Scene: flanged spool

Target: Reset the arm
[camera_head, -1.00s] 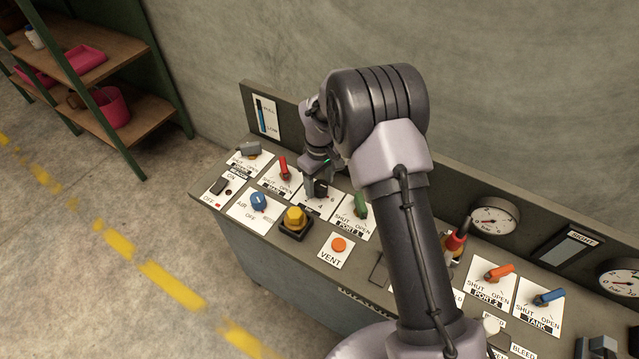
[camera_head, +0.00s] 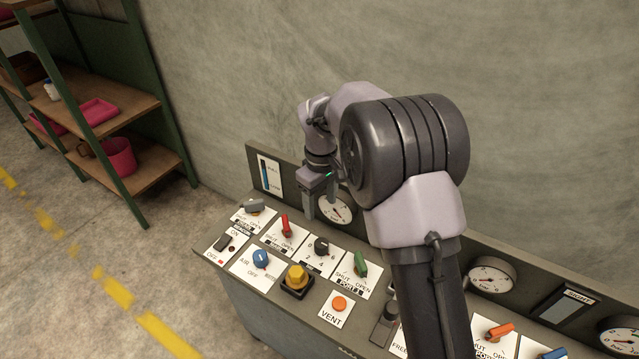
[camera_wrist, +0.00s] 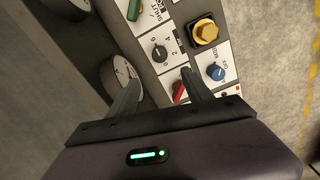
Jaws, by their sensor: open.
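My gripper (camera_head: 310,203) hangs above the back of the control panel (camera_head: 225,257), in front of the gauge (camera_head: 336,209) near the back wall. It is open with nothing between its fingers. In the wrist view my gripper's two fingers (camera_wrist: 162,88) are spread apart over the panel. The black selector knob (camera_head: 321,246) numbered 2, 4, 6 stands on its white plate below and apart from the gripper. It also shows in the wrist view (camera_wrist: 159,53). The red lever (camera_head: 285,224) is just left of that knob, and the green lever (camera_head: 360,264) is to its right.
The panel carries a blue AIR knob (camera_head: 261,259), a yellow button (camera_head: 296,278), an orange VENT button (camera_head: 339,303) and an orange lever (camera_head: 499,331). A shelf (camera_head: 150,168) with pink bins stands at the left.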

